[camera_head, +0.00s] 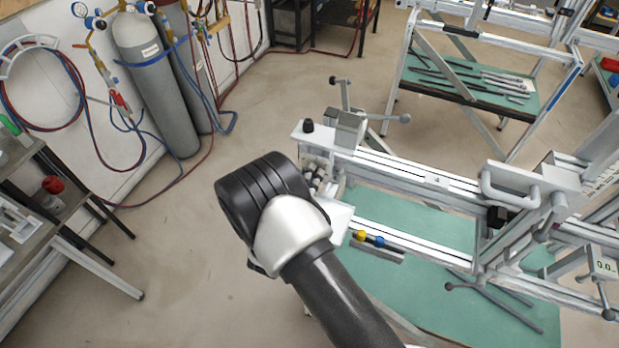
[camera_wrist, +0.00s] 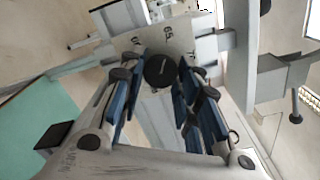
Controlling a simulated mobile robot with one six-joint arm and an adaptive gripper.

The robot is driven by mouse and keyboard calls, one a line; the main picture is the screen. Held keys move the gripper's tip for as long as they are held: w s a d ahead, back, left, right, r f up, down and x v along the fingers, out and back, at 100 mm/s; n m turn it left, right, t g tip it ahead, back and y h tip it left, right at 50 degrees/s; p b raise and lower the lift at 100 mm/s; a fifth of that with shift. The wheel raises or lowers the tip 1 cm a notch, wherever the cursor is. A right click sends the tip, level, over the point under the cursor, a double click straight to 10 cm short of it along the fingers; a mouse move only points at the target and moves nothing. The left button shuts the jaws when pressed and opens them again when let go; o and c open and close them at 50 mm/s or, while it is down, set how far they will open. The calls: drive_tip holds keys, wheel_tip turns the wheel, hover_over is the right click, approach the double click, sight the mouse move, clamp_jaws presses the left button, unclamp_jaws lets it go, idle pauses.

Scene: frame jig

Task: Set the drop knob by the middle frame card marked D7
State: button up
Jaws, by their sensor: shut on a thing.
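A round black knob (camera_wrist: 161,69) shows in the wrist view, in front of a pale plate (camera_wrist: 133,40) with small dark markings around it. I take it to be the drop knob. My gripper (camera_wrist: 162,84) has its blue-padded fingers on both sides of the knob and is shut on it. In the head view my wrist covers most of the gripper and hides this knob. I cannot make out a frame card marked D7 in either view.
The long metal jig (camera_head: 430,180) stands over a green-topped table (camera_head: 400,300). Gas cylinders (camera_head: 150,90) stand at the left wall. Open floor (camera_head: 210,260) lies left of my arm.

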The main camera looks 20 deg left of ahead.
drive_tip(key=o, duration=1.1)
drive_tip(key=shift+s, duration=0.1)
drive_tip(key=s, duration=0.8)
drive_tip(key=s+a, duration=0.1)
drive_tip(key=s, duration=0.3)
drive_tip(key=shift+w, duration=0.1)
